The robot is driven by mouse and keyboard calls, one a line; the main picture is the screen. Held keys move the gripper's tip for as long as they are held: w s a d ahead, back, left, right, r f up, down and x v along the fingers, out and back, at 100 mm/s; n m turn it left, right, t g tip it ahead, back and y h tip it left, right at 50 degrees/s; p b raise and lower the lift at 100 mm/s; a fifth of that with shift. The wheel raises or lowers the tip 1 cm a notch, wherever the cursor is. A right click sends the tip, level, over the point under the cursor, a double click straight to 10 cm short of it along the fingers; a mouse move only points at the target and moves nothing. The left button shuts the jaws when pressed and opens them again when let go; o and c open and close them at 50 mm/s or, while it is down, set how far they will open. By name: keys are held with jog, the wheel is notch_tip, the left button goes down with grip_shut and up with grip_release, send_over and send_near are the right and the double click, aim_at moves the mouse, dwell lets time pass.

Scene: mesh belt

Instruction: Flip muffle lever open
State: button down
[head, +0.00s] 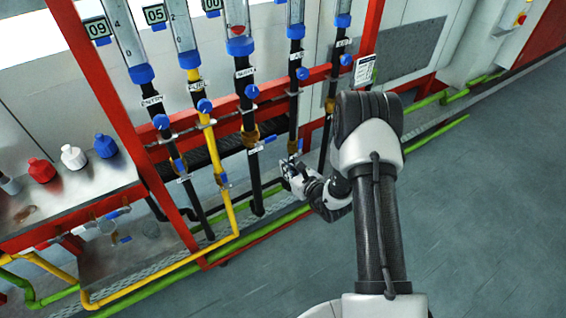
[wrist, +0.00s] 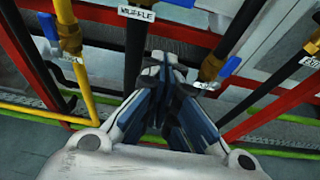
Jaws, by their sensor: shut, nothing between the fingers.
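The muffle pipe (head: 255,180) is the black third pipe from the left, with a brass valve (head: 250,136) low on it. Its blue lever (head: 269,139) sticks out to the right, crosswise to the pipe. In the wrist view the MUFFLE label (wrist: 136,12) is at the top, and only the lower edge of the blue lever (wrist: 176,3) shows beside it. My gripper (head: 287,167) is shut and empty, below and right of the lever and apart from it.
The yellow pipe (head: 213,150) with its own blue lever (wrist: 48,25) stands left. Another black pipe with a blue lever (wrist: 230,66) is close on the right. Red frame posts (head: 95,80) and green floor pipes (head: 285,219) surround the row. The floor (head: 480,210) at right is clear.

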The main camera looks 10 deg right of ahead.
aim_at(266, 141)
jog(key=b+x, duration=0.2)
jog(key=x, duration=0.7)
jog(key=shift+s+r, duration=0.2)
jog(key=shift+r, duration=1.85)
jog(key=shift+d, duration=0.1)
